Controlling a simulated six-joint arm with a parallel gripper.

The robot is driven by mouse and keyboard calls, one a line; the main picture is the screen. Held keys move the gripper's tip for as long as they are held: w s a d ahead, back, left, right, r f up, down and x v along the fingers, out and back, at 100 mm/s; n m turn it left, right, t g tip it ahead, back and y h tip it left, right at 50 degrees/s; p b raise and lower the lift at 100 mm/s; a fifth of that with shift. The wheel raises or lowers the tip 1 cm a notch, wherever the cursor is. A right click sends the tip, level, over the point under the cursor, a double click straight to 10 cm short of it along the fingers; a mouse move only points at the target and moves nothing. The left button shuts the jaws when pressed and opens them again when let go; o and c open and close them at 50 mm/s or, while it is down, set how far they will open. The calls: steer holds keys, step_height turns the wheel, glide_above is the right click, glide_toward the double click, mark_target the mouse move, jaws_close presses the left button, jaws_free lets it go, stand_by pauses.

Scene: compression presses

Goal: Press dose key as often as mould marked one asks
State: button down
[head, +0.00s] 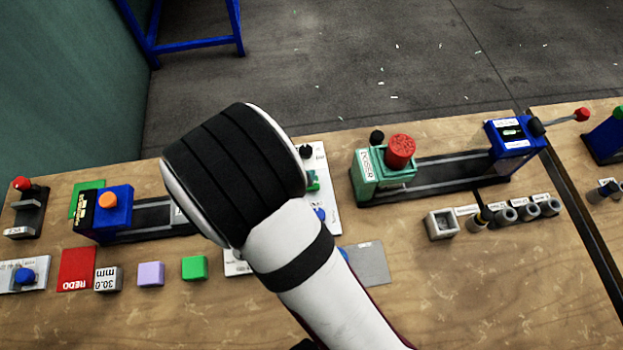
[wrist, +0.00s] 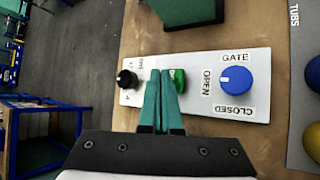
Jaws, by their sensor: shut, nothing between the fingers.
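My gripper (wrist: 160,74) is shut and empty in the wrist view. Its teal fingertips are over a white panel, right beside a green key (wrist: 178,80) and partly hiding it; I cannot tell whether they touch it. The panel (wrist: 203,98) also bears a black knob (wrist: 126,79) and a blue gate knob (wrist: 235,80) with OPEN and CLOSED marks. In the head view my arm hides the gripper and part of the panel (head: 330,205). The green doser (head: 366,177) with a red top (head: 400,151) stands to the right. No mould marked one is readable.
A dark rail runs from the doser to a blue press (head: 513,146). Several small cylinders (head: 505,214) and a grey square cup (head: 441,224) stand in front of it. At left are a blue unit (head: 113,214), a red REDO plate (head: 76,269) and small blocks.

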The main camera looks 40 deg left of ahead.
steer(key=shift+w+f, duration=0.1)
steer(key=shift+f, duration=0.9)
stand_by(0.7)
steer(key=shift+s+d, duration=0.3)
step_height(320, 180, up, 2)
steer(key=shift+s, duration=0.15)
steer(key=shift+r, duration=1.55)
